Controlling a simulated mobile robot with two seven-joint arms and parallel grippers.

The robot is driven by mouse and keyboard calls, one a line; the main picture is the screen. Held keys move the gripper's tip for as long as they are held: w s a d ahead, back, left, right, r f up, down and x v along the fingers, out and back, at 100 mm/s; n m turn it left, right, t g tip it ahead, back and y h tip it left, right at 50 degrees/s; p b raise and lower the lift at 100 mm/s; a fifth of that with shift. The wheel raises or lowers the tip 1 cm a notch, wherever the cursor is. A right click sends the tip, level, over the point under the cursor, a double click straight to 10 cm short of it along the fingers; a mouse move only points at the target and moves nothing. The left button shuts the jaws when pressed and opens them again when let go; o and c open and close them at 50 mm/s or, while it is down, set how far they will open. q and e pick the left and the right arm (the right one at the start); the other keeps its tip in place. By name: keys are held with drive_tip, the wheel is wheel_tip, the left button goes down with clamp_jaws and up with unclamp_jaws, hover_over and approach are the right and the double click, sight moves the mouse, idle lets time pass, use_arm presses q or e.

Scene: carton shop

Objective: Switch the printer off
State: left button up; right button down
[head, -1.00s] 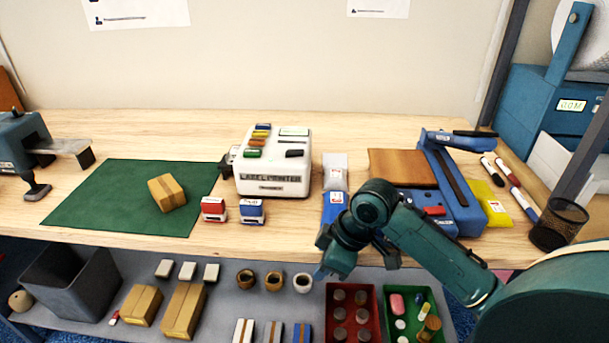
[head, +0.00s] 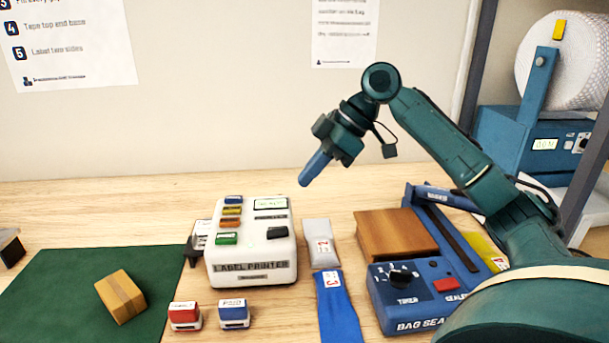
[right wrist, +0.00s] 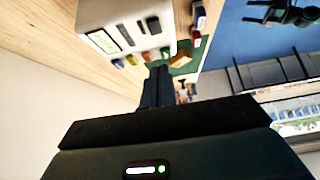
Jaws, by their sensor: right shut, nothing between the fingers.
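The white label printer (head: 252,243) stands on the wooden bench. Its top has a column of coloured buttons at the left, a small display (head: 270,204) and a black rocker switch (head: 277,233) at the front right. In the right wrist view the printer (right wrist: 120,22) shows at the top, with its display and the black switch (right wrist: 153,25). My right gripper (head: 306,182) is shut and empty, in the air above and to the right of the printer, apart from it. Its fingers also show in the right wrist view (right wrist: 158,75). My left gripper is out of view.
A red stamp (head: 185,316) and a blue stamp (head: 234,313) stand in front of the printer. A small carton (head: 120,297) lies on the green mat (head: 60,285). Grey and blue pouches (head: 338,305) and the blue bag sealer (head: 400,295) are to the right.

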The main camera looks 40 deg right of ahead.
hover_over(279, 232)
drive_tip(key=s+d, duration=0.1)
wheel_tip(279, 232, down, 6)
drive_tip(key=shift+d+f, duration=0.1)
drive_tip(key=shift+s+d+f, duration=0.1)
drive_tip(key=shift+d+f, duration=0.05)
drive_tip(key=shift+f, duration=0.5)
drive_tip(key=shift+d+f, duration=0.1)
drive_tip(key=shift+f, duration=0.5)
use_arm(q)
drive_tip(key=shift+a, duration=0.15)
use_arm(e)
drive_tip(key=shift+d+f, duration=0.1)
drive_tip(key=shift+f, duration=0.55)
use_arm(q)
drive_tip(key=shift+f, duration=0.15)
use_arm(e)
drive_tip(key=shift+f, duration=0.1)
